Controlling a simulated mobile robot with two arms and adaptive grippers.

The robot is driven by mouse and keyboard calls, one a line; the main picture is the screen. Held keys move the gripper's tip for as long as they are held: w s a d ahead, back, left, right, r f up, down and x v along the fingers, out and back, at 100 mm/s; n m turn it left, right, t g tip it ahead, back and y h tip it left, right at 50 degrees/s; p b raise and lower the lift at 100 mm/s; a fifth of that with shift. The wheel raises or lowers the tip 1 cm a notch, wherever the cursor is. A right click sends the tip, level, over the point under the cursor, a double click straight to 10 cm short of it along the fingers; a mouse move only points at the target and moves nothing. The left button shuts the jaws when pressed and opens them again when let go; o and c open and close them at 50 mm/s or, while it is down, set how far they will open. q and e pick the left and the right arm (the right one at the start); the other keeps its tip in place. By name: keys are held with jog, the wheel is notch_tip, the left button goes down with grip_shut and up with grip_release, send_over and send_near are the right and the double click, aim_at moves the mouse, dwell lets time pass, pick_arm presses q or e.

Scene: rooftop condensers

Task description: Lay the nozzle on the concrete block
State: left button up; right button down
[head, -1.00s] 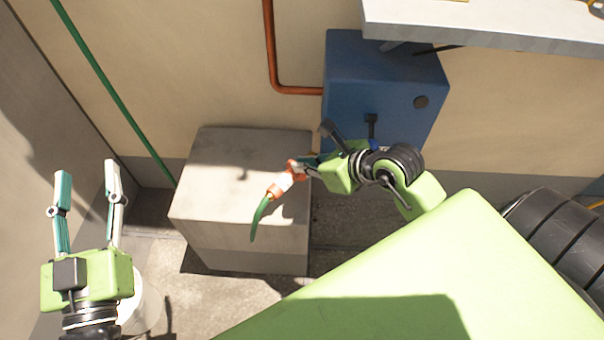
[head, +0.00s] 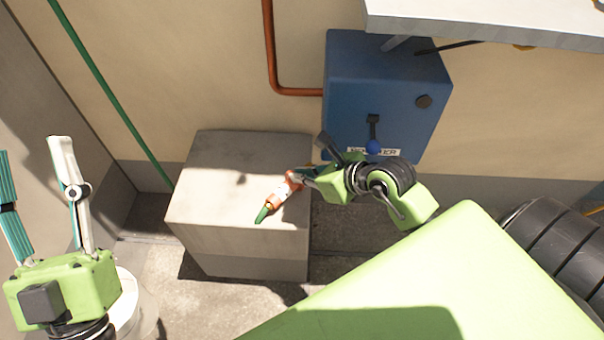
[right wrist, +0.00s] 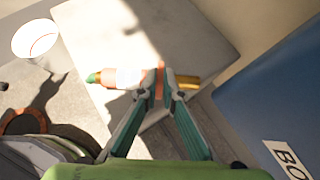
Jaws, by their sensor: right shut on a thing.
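The nozzle (head: 281,194) is orange and white with a green end; a brass tip shows in the right wrist view (right wrist: 188,82). My right gripper (head: 300,178) is shut on the nozzle and holds it over the right part of the concrete block's top. The concrete block (head: 225,160) is a grey box against the wall; its top also shows in the right wrist view (right wrist: 185,35). I cannot tell whether the nozzle touches the block. My left gripper (head: 32,145) is open and empty at the left, away from the block.
A blue box (head: 385,85) with a lever stands right of the block. A white bucket (head: 143,305) stands on the floor beside my left gripper, and shows in the right wrist view (right wrist: 37,42). A grey shelf (head: 480,25) juts out at the top right.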

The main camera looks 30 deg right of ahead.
pick_arm(q)
jog(key=shift+s+r, duration=0.1)
jog(key=shift+s, duration=0.05)
jog(key=shift+s+r, duration=0.1)
pick_arm(e)
jog(key=c, duration=2.2)
grip_release()
jog(key=shift+f, duration=0.1)
